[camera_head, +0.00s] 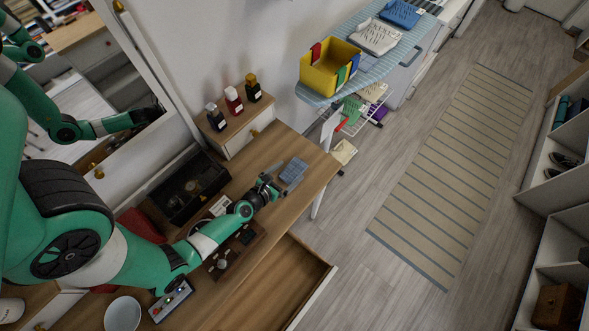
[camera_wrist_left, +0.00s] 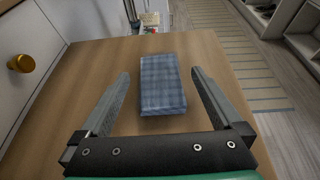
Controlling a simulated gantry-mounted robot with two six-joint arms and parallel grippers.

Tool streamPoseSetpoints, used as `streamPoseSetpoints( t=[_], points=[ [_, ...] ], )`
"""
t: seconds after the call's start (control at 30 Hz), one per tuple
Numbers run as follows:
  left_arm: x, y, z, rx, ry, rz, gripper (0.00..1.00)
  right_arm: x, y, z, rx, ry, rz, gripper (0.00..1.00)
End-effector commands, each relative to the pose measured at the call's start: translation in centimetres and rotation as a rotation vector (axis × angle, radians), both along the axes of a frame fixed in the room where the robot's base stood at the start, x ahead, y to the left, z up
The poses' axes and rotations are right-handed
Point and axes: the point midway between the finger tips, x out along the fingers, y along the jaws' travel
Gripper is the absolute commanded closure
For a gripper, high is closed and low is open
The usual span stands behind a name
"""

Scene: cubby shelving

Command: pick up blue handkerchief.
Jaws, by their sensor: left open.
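The blue handkerchief (camera_head: 294,170) is a folded, checkered rectangle lying flat on the wooden tabletop near its far right end. It also shows in the left wrist view (camera_wrist_left: 163,84), in the gap between the finger lines. My left gripper (camera_head: 276,179) is beside the handkerchief, on its near-left side in the head view. In the left wrist view my left gripper (camera_wrist_left: 162,84) has its two fingers spread wide, one on each side of the cloth, with visible space between. It is empty. My right gripper is not clearly in view.
A small drawer box (camera_head: 240,130) with several bottles stands behind the gripper. A dark open case (camera_head: 187,188) lies to the left. An open drawer (camera_head: 290,285) sticks out in front. An ironing board (camera_head: 320,98) with a yellow bin (camera_head: 318,76) stands beyond the table's edge.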

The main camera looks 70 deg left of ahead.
Motion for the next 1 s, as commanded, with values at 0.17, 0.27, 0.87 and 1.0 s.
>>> streamPoseSetpoints(
  t=[0.17,0.27,0.87,1.0],
  points=[
    [1.7,1.0,-1.1,0.003,-0.002,-0.002,0.0,0.0,0.0,-1.1,0.0,-0.001,0.0,0.5],
    [3.0,1.9,-1.8,0.002,-0.001,-0.003,0.0,0.0,0.0,-1.8,0.0,-0.001,0.0,0.5],
    [4.0,2.4,-2.0,0.001,0.0,-0.003,0.47,0.0,0.0,-1.9,0.0,-0.001,0.0,0.5],
    [4.0,2.4,-2.0,0.001,0.0,-0.003,0.72,0.0,0.0,-1.9,0.0,-0.001,0.0,0.5]
  ],
)
